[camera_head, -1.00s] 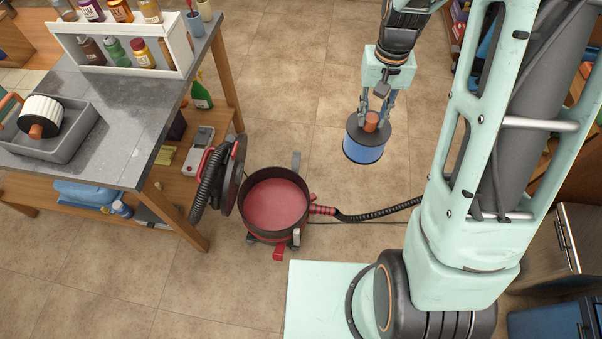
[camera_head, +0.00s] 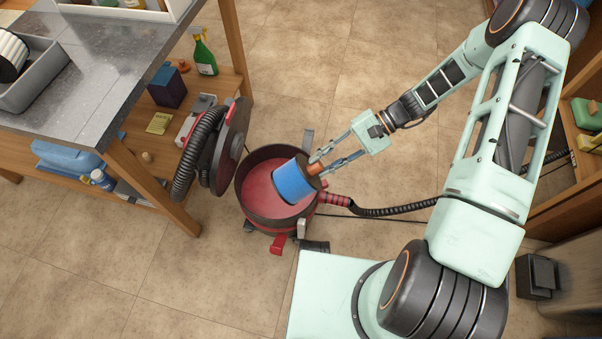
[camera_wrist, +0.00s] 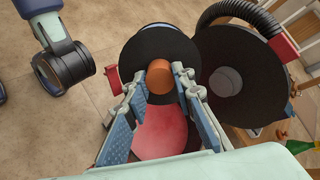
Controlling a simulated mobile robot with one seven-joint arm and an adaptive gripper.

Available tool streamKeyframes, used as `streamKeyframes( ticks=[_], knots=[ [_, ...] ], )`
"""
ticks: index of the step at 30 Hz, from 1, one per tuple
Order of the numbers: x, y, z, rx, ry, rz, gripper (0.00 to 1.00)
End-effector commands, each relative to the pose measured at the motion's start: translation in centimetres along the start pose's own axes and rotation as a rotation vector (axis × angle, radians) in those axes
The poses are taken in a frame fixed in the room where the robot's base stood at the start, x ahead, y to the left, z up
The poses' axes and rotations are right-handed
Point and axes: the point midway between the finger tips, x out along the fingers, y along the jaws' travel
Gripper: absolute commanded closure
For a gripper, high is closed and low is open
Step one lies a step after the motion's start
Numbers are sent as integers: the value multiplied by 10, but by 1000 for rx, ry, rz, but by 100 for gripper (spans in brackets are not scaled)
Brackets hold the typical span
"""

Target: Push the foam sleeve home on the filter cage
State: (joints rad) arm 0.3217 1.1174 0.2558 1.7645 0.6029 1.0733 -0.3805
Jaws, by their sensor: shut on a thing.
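The filter cage shows a black end disc (camera_wrist: 150,48) and an orange knob (camera_head: 317,168). The blue foam sleeve (camera_head: 293,181) is around its body. My gripper (camera_head: 319,164) is shut on the orange knob, which also shows between the fingers in the wrist view (camera_wrist: 160,80). The filter is tilted, its blue end toward the lower left, over the open red vacuum drum (camera_head: 262,178). I cannot tell how far the sleeve sits along the cage. The far end is hidden in the wrist view.
The black lid (camera_head: 231,145) with its ribbed hose (camera_head: 195,150) hangs at the drum's left. A grey-topped bench (camera_head: 100,90) stands further left, with a white pleated filter (camera_head: 10,52) in a grey tray (camera_head: 45,88). A hose (camera_head: 390,212) runs right from the drum. Floor beyond is clear.

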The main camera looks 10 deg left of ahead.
Motion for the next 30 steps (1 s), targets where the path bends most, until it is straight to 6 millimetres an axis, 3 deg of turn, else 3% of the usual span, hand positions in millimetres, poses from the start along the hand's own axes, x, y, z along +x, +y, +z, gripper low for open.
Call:
streamKeyframes(
  ticks=[1, 3, 12, 21, 30],
  knots=[
    [22, 12, -17, 18, -34, -69, 100],
    [40, 14, -29, 38, -75, -166, 100],
    [95, 16, -91, 99, -148, -586, 100],
    [107, 17, -143, 116, -93, -869, 100],
    [106, 13, -152, 115, -70, -929, 100]
  ],
)
